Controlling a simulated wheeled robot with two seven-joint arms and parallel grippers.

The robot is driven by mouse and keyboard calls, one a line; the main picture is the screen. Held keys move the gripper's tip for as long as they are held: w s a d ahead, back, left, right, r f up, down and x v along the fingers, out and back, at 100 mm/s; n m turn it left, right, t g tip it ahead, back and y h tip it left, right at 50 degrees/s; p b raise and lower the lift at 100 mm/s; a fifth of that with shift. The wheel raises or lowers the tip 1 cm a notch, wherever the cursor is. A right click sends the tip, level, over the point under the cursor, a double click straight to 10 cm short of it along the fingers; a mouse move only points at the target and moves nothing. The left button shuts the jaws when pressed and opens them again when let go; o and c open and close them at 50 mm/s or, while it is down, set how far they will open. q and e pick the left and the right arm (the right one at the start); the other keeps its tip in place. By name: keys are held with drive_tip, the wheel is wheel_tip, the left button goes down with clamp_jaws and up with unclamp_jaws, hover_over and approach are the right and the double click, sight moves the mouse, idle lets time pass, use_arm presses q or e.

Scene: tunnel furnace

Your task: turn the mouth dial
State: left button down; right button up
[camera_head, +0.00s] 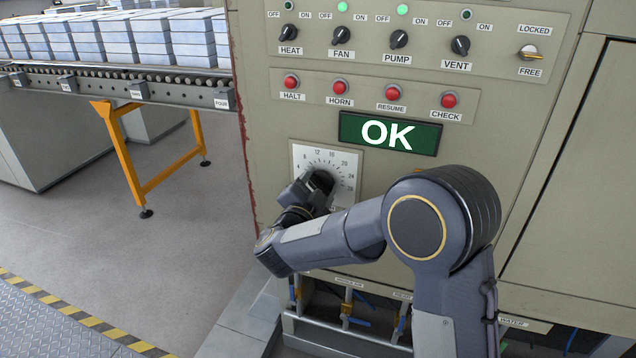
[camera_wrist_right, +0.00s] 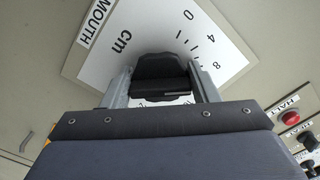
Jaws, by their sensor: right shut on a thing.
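The mouth dial is a white square plate (camera_head: 347,162) with a ring of tick marks and numbers, set low on the beige panel. Its black knob (camera_head: 322,179) is partly covered by my right gripper (camera_head: 317,184). In the right wrist view the plate (camera_wrist_right: 112,58) shows "MOUTH", "cm" and the numbers 0, 4 and 8. There the fingers of my right gripper (camera_wrist_right: 163,80) stand on either side of the black knob (camera_wrist_right: 158,68), shut on it. The knob's pointer is hidden, so I cannot read its setting. My left gripper is not in view.
Above the dial are a green "OK" display (camera_head: 390,134), red buttons such as HORN (camera_head: 340,87), and switches such as PUMP (camera_head: 398,39). A roller conveyor (camera_head: 120,88) carrying stacked blocks stands at the left. Pipes and valves (camera_head: 347,303) lie below the panel.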

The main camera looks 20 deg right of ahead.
idle(0.4)
drive_tip(key=o, duration=0.9)
drive_tip(key=shift+o, duration=0.2)
drive_tip(key=shift+s+a, duration=0.1)
drive_tip(key=v, duration=0.7)
drive_tip(key=shift+s+a, duration=0.15)
drive_tip(key=shift+s, duration=0.1)
